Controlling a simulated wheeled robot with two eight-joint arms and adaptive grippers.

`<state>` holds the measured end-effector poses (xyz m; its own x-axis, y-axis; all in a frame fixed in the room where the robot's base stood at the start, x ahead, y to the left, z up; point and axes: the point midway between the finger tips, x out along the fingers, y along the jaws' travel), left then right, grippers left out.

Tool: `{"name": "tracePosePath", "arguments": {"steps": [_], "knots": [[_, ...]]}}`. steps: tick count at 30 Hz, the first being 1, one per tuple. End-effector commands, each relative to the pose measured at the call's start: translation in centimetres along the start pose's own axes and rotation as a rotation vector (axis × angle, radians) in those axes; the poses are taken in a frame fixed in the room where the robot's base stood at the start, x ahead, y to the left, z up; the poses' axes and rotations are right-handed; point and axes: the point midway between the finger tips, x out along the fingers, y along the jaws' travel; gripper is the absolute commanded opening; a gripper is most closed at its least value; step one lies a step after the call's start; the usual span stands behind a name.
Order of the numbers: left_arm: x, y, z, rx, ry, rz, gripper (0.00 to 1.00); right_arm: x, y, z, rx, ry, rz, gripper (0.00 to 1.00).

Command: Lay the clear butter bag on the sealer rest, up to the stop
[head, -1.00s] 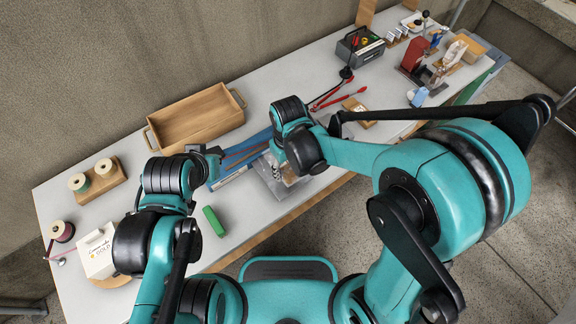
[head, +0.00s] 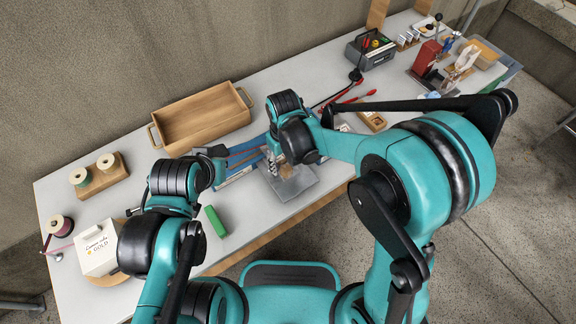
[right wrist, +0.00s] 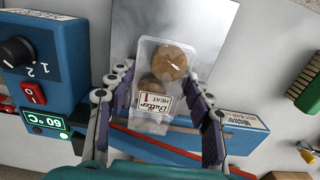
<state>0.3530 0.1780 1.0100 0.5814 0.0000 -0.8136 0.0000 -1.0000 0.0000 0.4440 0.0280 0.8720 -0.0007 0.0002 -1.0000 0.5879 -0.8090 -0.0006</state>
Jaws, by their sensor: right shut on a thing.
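The plate shows in the head view (head: 295,187), below my right gripper (head: 273,163). The stop is not clearly seen. My left gripper (head: 212,152) is by the sealer's left end, its fingers unclear.
The sealer's control box (right wrist: 45,70) shows a dial, a red switch and 60 °C. A green brush (head: 215,221) lies left of the plate. A wooden tray (head: 200,118) stands behind the sealer. Red tongs (head: 350,100) lie at the back right. A white box (head: 97,248) stands front left.

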Motion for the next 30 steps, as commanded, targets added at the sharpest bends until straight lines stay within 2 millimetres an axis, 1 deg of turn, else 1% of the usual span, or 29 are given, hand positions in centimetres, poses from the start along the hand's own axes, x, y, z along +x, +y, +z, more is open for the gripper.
{"name": "tracePosePath", "arguments": {"steps": [4,26,27,29,30], "knots": [[0.03,0.00,0.03,0.000,0.000,0.000,0.00,0.00,-0.01,-0.34,0.000,0.000,0.000,0.37],[0.10,0.00,0.07,0.000,0.000,0.000,0.00,0.02,-0.02,-0.78,0.000,0.000,0.000,0.37],[0.09,0.00,0.07,0.000,0.000,0.000,0.00,0.01,-0.02,-0.79,0.000,0.000,0.000,0.56],[0.09,0.00,0.06,0.000,0.000,0.000,0.00,0.00,-0.02,-0.79,0.000,0.000,0.000,0.72],[0.09,0.00,0.07,0.000,0.000,0.000,0.00,0.00,-0.02,-0.78,0.000,0.000,0.000,0.75]]}}
